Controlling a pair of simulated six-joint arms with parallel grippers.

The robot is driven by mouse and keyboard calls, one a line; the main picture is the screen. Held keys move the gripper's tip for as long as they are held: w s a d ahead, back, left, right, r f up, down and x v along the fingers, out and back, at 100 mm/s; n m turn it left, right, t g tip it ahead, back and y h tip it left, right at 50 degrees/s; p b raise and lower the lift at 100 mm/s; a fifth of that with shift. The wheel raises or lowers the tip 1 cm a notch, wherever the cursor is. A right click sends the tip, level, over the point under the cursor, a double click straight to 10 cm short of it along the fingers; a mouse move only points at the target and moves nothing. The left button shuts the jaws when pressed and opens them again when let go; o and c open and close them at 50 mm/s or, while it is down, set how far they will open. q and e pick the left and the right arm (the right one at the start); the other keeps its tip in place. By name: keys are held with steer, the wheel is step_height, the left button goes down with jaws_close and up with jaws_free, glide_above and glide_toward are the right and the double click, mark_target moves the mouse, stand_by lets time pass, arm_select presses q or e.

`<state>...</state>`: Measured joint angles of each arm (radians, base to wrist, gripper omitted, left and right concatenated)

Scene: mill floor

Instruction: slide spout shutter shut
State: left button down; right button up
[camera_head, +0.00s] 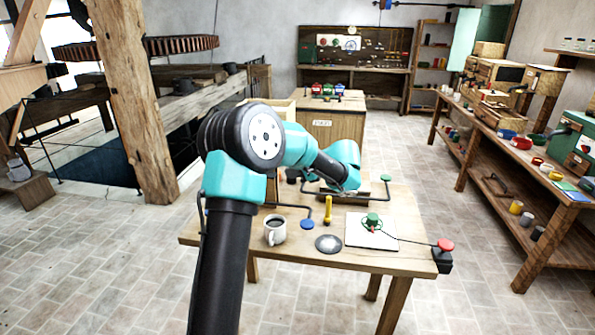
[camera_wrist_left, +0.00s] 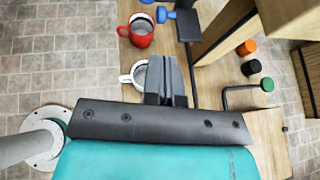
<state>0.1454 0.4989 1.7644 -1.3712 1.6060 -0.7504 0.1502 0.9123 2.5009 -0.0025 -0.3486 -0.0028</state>
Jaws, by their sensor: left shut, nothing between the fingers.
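My left gripper (camera_wrist_left: 165,85) shows in the wrist view with its two dark fingers together and nothing between them. In the head view its wrist (camera_head: 345,168) is over the far part of the table, and the fingertips are mostly hidden. A dark plate (camera_wrist_left: 187,24) with a blue handle (camera_wrist_left: 166,14) lies beyond the fingertips in the wrist view, beside a wooden housing (camera_wrist_left: 222,32). I cannot tell for sure whether this is the spout shutter or how far it is open. The fingers appear apart from the plate. My right gripper is not in view.
The table (camera_head: 290,258) holds a white mug (camera_head: 275,230), a yellow handle (camera_head: 328,209), a grey disc (camera_head: 328,243), a green valve (camera_head: 372,220) and a red button (camera_head: 445,246). A red mug (camera_wrist_left: 141,32) shows in the wrist view. A green-knobbed bent rod (camera_wrist_left: 240,88) stands right of the fingers.

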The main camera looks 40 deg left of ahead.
arm_select(q)
steer(key=x, duration=1)
